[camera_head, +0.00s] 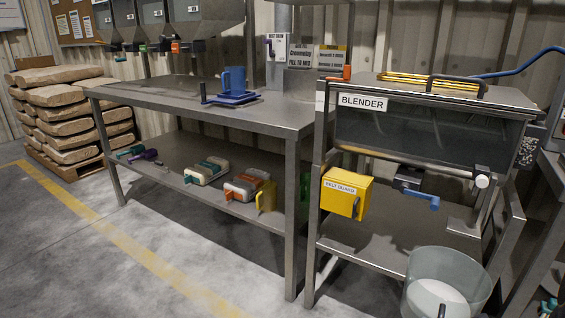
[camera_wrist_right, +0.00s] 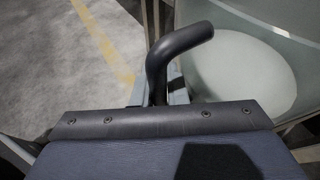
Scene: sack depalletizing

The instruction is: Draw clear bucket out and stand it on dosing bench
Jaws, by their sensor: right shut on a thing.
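The clear bucket (camera_head: 420,268) stands low at the bottom right of the head view, in front of the blender frame. White material shows in its bottom. A dark handle (camera_head: 441,311) shows at its near side. In the right wrist view the bucket (camera_wrist_right: 285,45) fills the upper right, and its dark bent handle (camera_wrist_right: 180,45) rises at the centre. My right gripper (camera_wrist_right: 160,95) is shut on the handle; its fingers show in part beside the handle's lower end. The steel dosing bench (camera_head: 285,118) stands left of the blender. My left gripper is not in view.
The blender (camera_head: 420,130), a yellow box (camera_head: 347,193) and frame legs border the bucket. Open floor (camera_head: 70,250) lies front left.

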